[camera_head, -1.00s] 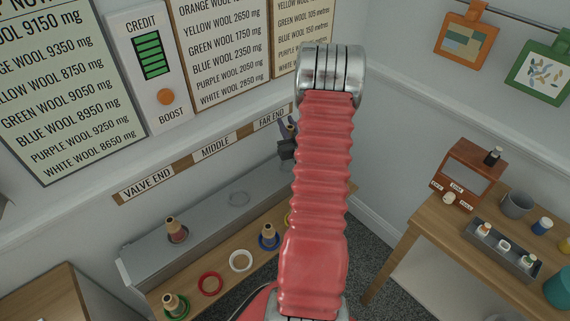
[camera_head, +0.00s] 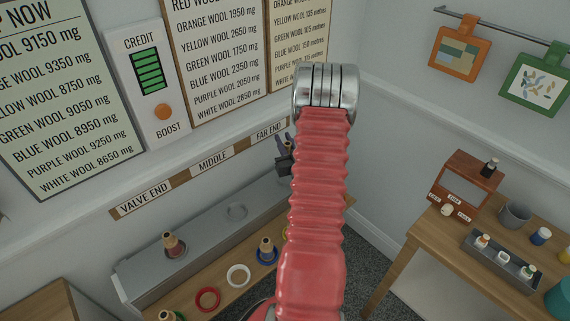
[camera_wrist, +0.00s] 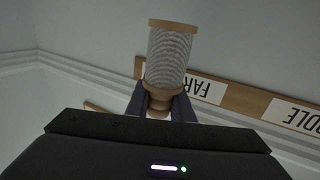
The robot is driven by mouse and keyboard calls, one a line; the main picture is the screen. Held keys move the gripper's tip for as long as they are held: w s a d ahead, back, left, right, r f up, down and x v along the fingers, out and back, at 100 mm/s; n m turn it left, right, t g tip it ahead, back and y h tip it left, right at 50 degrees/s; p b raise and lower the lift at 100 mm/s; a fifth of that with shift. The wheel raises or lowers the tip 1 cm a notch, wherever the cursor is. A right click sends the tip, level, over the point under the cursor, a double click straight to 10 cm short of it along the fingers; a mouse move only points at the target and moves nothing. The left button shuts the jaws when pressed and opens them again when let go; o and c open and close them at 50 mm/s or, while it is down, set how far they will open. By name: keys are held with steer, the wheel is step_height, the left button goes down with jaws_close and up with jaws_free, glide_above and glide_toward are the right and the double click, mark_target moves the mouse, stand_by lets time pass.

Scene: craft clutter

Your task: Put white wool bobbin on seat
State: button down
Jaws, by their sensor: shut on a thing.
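The white wool bobbin (camera_wrist: 170,55) stands upright in the wrist view, with pale grey-white winding and tan ends. In the head view, only a dark part of my gripper (camera_head: 285,160) shows beside my red arm, which hides the bobbin. Another bobbin (camera_head: 173,246) with reddish winding stands toward the valve end. The far end of the bench is partly hidden by my arm.
In front of the bench, a wooden shelf holds a red ring (camera_head: 207,300), a white ring (camera_head: 238,275) and a bobbin on a blue ring (camera_head: 266,252). Wall labels (camera_head: 213,160) run behind the bench. A cluttered wooden table (camera_head: 440,240) stands at right.

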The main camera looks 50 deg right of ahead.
steer(key=shift+f, duration=1.9)
steer(key=shift+f, duration=2.1)
steer(key=c, duration=1.6)
jaws_free()
steer(key=shift+f, duration=0.1)
steer(key=shift+o, duration=0.2)
steer(key=v, duration=1.2)
